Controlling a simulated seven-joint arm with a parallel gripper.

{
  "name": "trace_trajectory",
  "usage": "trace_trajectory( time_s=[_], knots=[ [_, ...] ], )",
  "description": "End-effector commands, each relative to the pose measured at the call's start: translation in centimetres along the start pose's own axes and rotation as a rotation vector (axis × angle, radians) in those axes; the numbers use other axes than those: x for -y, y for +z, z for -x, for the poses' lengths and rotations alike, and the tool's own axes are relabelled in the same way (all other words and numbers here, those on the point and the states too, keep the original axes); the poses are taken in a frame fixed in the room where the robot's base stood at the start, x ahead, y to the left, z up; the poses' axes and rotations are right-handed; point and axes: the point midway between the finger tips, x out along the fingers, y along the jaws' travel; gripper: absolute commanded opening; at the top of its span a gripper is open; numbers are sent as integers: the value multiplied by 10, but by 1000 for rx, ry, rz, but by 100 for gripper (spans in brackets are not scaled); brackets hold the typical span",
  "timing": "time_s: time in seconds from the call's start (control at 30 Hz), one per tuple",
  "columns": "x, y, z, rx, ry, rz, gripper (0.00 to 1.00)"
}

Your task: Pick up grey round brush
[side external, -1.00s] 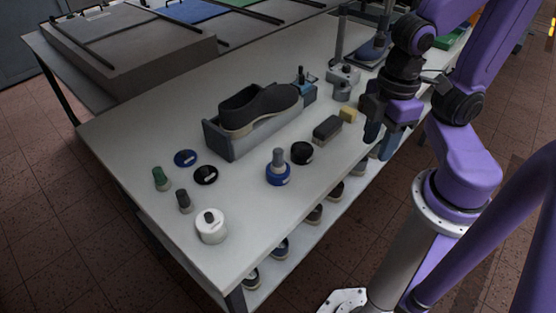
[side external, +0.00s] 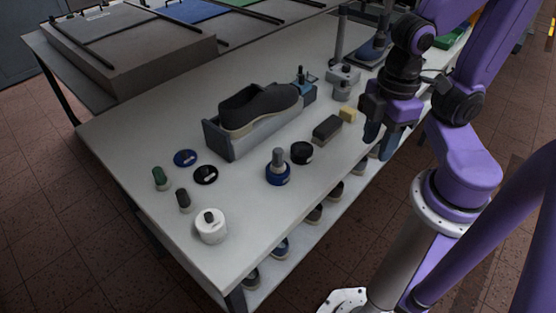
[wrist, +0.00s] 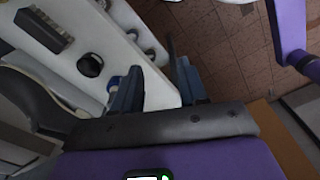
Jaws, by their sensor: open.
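A grey upright handle (side external: 279,157) stands on a round blue base (side external: 278,176) on the table; it is the likeliest grey round brush, though I cannot be sure. In the wrist view, a bit of blue (wrist: 111,84) shows beside my left finger and is mostly hidden. My gripper (side external: 381,136) is open and empty, at the table's right edge, to the right of and apart from that piece. In the wrist view, my gripper (wrist: 158,78) has its two fingers spread with nothing between them.
A black round tin (side external: 302,153), a dark block brush (side external: 327,128) and a yellow block (side external: 348,114) stand between. A dark shoe (side external: 260,106) sits in a grey holder (side external: 229,146). A white jar (side external: 211,228) is at the front. Bare tabletop (side external: 250,215) lies near the front edge.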

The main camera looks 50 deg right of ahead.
Motion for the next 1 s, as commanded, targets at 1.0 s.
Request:
trace_trajectory(
  time_s=[1.0],
  knots=[
    [-69, -79, 21, 15, 4, 36, 61]
  ],
)
